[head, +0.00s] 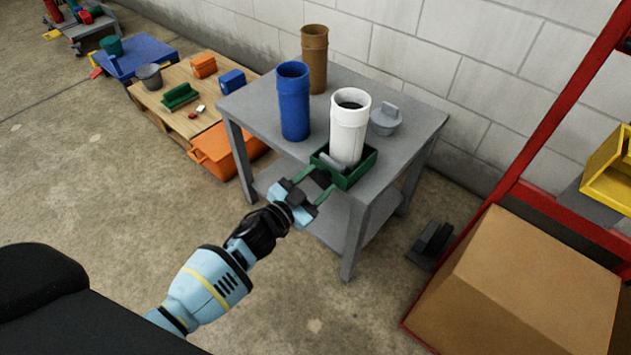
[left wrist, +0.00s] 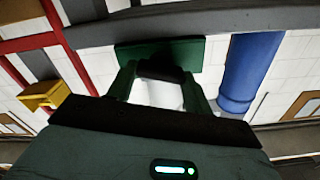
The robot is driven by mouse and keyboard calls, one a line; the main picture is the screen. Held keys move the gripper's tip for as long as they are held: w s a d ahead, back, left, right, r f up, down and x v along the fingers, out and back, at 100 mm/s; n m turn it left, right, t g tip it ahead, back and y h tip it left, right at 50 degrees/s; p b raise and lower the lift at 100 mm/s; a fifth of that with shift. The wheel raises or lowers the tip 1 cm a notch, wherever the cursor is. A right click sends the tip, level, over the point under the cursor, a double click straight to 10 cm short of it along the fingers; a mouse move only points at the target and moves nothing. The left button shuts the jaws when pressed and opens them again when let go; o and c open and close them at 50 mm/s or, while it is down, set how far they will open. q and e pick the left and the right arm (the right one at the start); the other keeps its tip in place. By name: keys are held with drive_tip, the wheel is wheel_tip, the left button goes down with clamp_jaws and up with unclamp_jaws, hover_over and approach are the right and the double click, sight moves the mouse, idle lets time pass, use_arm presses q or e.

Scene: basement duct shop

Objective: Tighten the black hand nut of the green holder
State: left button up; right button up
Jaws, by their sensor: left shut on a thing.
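The green holder (head: 357,178) is a shallow box at the front edge of the grey table. A white pipe (head: 348,133) stands upright in it, and a grey piece lies beside the pipe's foot. My left gripper (head: 317,183) reaches the holder's front side from the lower left. In the left wrist view, the picture is upside down and the green holder (left wrist: 190,52) is at the top. The black hand nut (left wrist: 160,72) sits between my left fingers, which are shut on it. The nut is hidden in the head view. My right gripper is out of view.
The grey table (head: 260,112) also bears a blue pipe (head: 294,103), a brown pipe (head: 314,60) and a grey cap (head: 385,119). A cardboard box (head: 530,285) and red rack stand at right. A wooden pallet (head: 185,120) with small parts is behind left.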

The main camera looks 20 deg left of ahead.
use_arm(q)
drive_tip(key=m, duration=0.2)
drive_tip(key=shift+m, duration=0.4)
drive_tip(key=m, duration=0.3)
drive_tip(key=shift+d+f+m, duration=0.1)
drive_tip(key=shift+f+m, duration=0.05)
drive_tip(key=shift+m, duration=0.15)
drive_tip(key=m+b, duration=0.1)
drive_tip(key=m, duration=0.3)
drive_tip(key=shift+s, duration=0.1)
drive_tip(key=m, duration=0.3)
drive_tip(key=shift+f+b, duration=0.1)
drive_tip(key=shift+b, duration=0.25)
drive_tip(key=shift+m, duration=0.4)
drive_tip(key=o, duration=0.9)
drive_tip(key=shift+o, duration=0.4)
